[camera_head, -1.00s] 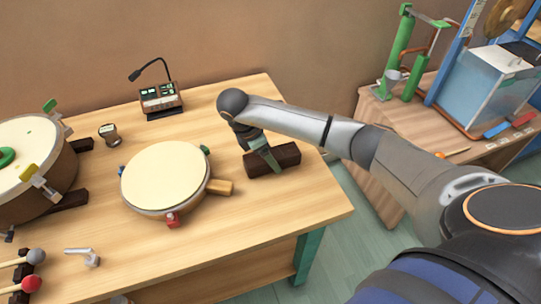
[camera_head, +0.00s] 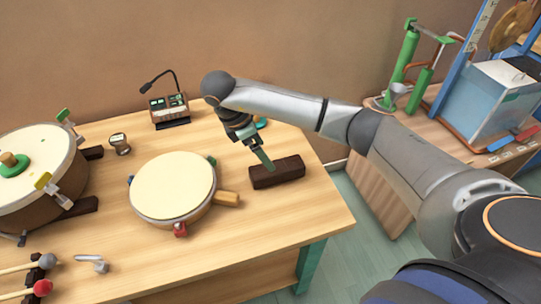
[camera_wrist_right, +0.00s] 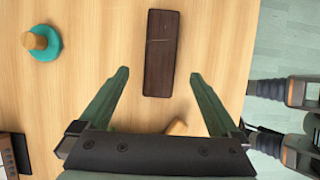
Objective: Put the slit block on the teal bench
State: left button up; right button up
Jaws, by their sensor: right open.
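The slit block is a dark brown oblong block (camera_head: 277,172). It lies flat on the pale wooden top of the bench with teal legs (camera_head: 290,215), near its right side. In the right wrist view the block (camera_wrist_right: 161,55) runs lengthwise away from me, with a thin slit line on top, and its near end lies between my fingers. My right gripper (camera_head: 266,161) is open and empty, its green fingers (camera_wrist_right: 158,74) apart from the block's sides. The fingertips appear just above the block. My left gripper is not in view.
A round drum (camera_head: 173,186) with a wooden peg stands left of the block. A larger drum (camera_head: 35,170), mallets (camera_head: 30,265) and a microphone box (camera_head: 169,108) are further left. A teal disc with a knob (camera_wrist_right: 40,42) lies behind the gripper. A second table (camera_head: 375,180) stands right.

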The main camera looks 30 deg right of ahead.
jog(key=shift+v, duration=1.4)
